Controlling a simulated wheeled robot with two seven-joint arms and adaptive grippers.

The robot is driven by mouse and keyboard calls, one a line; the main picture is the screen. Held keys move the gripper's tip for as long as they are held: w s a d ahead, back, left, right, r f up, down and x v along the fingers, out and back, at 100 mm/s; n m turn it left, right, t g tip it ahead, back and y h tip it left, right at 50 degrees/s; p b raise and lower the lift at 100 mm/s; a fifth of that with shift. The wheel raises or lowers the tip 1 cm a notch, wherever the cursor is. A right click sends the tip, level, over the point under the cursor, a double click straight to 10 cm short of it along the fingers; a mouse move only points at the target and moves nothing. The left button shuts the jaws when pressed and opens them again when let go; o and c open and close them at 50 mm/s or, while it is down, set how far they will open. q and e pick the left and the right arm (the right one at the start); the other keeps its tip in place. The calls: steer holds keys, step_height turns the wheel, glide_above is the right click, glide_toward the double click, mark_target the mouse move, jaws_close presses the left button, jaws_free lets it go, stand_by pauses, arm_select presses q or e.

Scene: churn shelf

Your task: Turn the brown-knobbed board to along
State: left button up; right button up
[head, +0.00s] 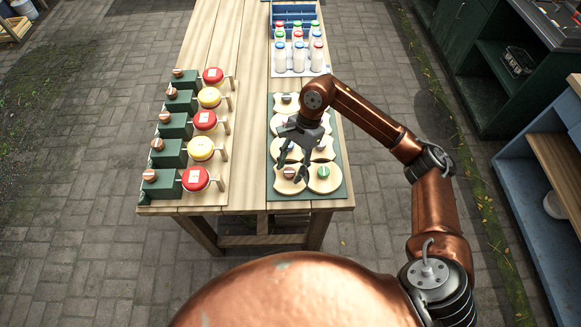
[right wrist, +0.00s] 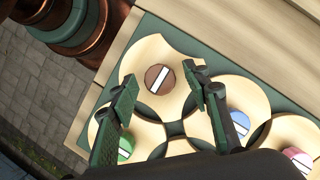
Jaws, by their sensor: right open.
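The brown-knobbed board (head: 289,187) is a pale wooden piece with curved cut-outs, at the near left corner of the green base (head: 341,181). Its round brown knob (head: 289,173) has a white stripe. In the right wrist view the board (right wrist: 146,52) shows whole at the top, and the stripe on the knob (right wrist: 160,77) runs slantwise. My right gripper (head: 293,166) is open over this board. In the right wrist view its fingers (right wrist: 163,82) are spread on either side of the knob, with gaps. I cannot tell their height above it. My left gripper is not in view.
The green-knobbed board (head: 323,183) lies just right of it, and several more boards lie behind, partly under my arm. Milk bottles (head: 299,55) stand at the back in a tray. Green blocks with red and yellow discs (head: 205,121) line the table's left side.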

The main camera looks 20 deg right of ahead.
steer(key=shift+c, duration=0.3)
steer(key=c, duration=1.1)
steer(key=shift+m, duration=0.3)
steer(key=m, duration=0.1)
steer(key=m+t, duration=0.1)
steer(key=m, duration=0.1)
steer(key=shift+s+d+m+t, duration=0.1)
steer(key=shift+s+m+t, duration=0.05)
steer(key=shift+m+t, duration=0.15)
steer(key=m+t+p, duration=0.1)
steer(key=m, duration=0.3)
steer(key=shift+s+r+t, duration=0.1)
steer(key=shift+t, duration=0.3)
steer(key=m, duration=0.2)
steer(key=m+t+p, duration=0.1)
steer(key=m, duration=0.2)
steer(key=shift+s+t, duration=0.1)
steer(key=shift+t, duration=0.2)
steer(key=m+h, duration=0.1)
steer(key=m, duration=0.1)
steer(key=m+t+p, duration=0.1)
steer(key=m, duration=0.1)
steer(key=shift+a+m+h, duration=0.2)
steer(key=shift+m+h, duration=0.1)
steer(key=shift+h, duration=0.1)
